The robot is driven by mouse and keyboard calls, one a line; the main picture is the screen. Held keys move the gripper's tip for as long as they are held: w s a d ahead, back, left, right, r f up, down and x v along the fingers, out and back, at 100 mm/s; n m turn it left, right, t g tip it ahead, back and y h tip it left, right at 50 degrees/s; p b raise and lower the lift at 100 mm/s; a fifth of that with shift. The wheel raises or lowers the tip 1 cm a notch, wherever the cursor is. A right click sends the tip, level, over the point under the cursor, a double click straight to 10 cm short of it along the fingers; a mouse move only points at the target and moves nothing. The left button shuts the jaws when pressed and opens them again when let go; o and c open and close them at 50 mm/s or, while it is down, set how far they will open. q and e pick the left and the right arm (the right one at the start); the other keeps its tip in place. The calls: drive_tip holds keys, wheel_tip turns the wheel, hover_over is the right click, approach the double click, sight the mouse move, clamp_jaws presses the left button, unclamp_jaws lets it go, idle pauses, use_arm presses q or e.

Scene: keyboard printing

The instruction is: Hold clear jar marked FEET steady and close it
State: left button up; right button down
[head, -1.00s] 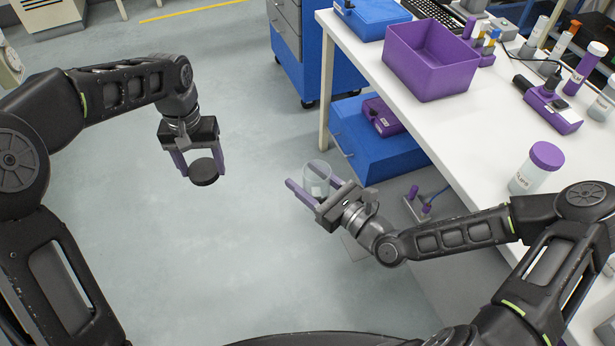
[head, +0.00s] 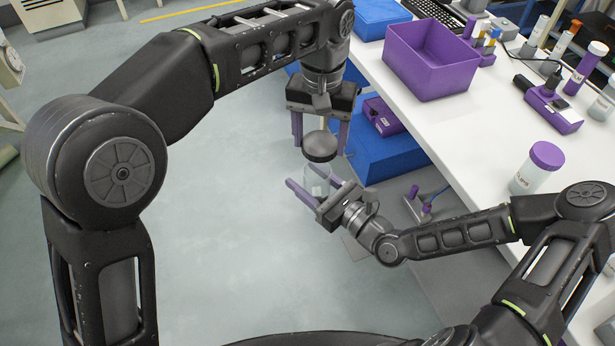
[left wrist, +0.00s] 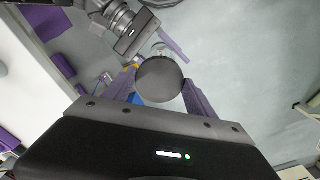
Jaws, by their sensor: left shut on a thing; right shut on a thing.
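My left gripper (head: 321,145) is shut on a dark round lid (head: 319,147), pointing down. The lid also fills the space between its fingers in the left wrist view (left wrist: 160,79). My right gripper (head: 308,188) is shut on the clear jar (head: 317,181) and holds it upright in the air beside the table. The lid is directly above the jar's mouth in the head view; I cannot tell whether they touch. In the left wrist view the lid hides most of the jar. The jar's label is too small to read.
The white table (head: 455,150) stands on the right with a purple bin (head: 431,75) and a purple-lidded jar (head: 537,168) on it. A blue cabinet (head: 385,155) is beneath it. The floor (head: 220,240) to the left is clear.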

sight(317, 165)
use_arm(q)
drive_tip(key=shift+s+a, duration=0.2)
drive_tip(key=shift+a, duration=0.05)
drive_tip(key=shift+f, duration=2.05)
drive_tip(key=shift+s, duration=0.1)
drive_tip(key=shift+f, duration=0.85)
drive_tip(key=shift+f, duration=0.6)
